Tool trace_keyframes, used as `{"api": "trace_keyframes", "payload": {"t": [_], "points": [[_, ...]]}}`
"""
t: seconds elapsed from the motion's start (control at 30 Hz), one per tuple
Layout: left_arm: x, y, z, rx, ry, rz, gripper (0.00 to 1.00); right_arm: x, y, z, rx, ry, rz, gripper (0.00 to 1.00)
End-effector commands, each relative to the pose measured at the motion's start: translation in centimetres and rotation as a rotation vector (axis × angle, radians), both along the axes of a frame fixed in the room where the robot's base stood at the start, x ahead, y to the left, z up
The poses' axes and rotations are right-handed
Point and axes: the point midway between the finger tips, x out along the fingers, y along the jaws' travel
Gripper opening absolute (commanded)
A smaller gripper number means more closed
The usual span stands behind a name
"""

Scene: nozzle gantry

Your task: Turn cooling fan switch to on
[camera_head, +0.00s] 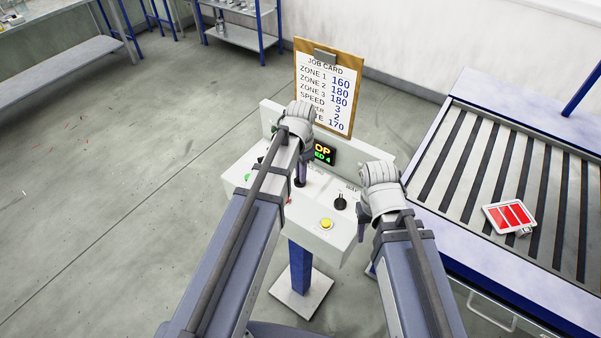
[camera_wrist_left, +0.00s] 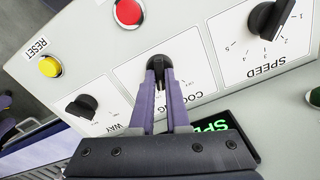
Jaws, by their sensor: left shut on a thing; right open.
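The cooling switch (camera_wrist_left: 158,62) is a black knob on a white plate lettered "COO…" in the left wrist view. My left gripper (camera_wrist_left: 160,78) is shut on this knob, one finger on each side; its fingers hide part of the lettering and any position marks. In the head view my left gripper (camera_head: 301,181) reaches down to the control panel (camera_head: 313,237), and my arm hides much of it. My right gripper (camera_head: 361,224) is open and empty near the panel's right end.
A speed knob (camera_wrist_left: 270,18), a "WAY" knob (camera_wrist_left: 82,106), a yellow reset button (camera_wrist_left: 49,67) and a red button (camera_wrist_left: 127,12) surround the switch. A job card (camera_head: 328,90) stands behind the panel. A slatted table (camera_head: 470,165) bearing a red-and-white item (camera_head: 510,216) is at right.

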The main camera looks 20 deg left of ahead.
Motion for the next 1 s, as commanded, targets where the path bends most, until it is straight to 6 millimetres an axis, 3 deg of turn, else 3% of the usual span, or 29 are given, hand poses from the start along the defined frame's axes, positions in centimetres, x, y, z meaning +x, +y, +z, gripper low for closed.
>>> {"api": "trace_keyframes", "payload": {"t": [0.33,0.9,0.93,1.0], "points": [[-0.05,-0.04,-0.01,0.0,0.0,-0.131,0.0,0.0,0.0,-0.01,0.0,0.0,0.0,0.5],[-0.05,-0.04,-0.01,-0.001,0.001,-0.156,0.0,0.0,0.0,-0.01,0.0,0.0,0.0,0.5],[-0.05,-0.04,-0.01,-0.001,0.001,-0.156,0.17,0.0,0.0,-0.01,0.0,0.0,0.0,0.5],[-0.05,-0.04,-0.01,-0.001,0.001,-0.156,0.25,0.0,0.0,-0.01,0.0,0.0,0.0,0.5]]}}
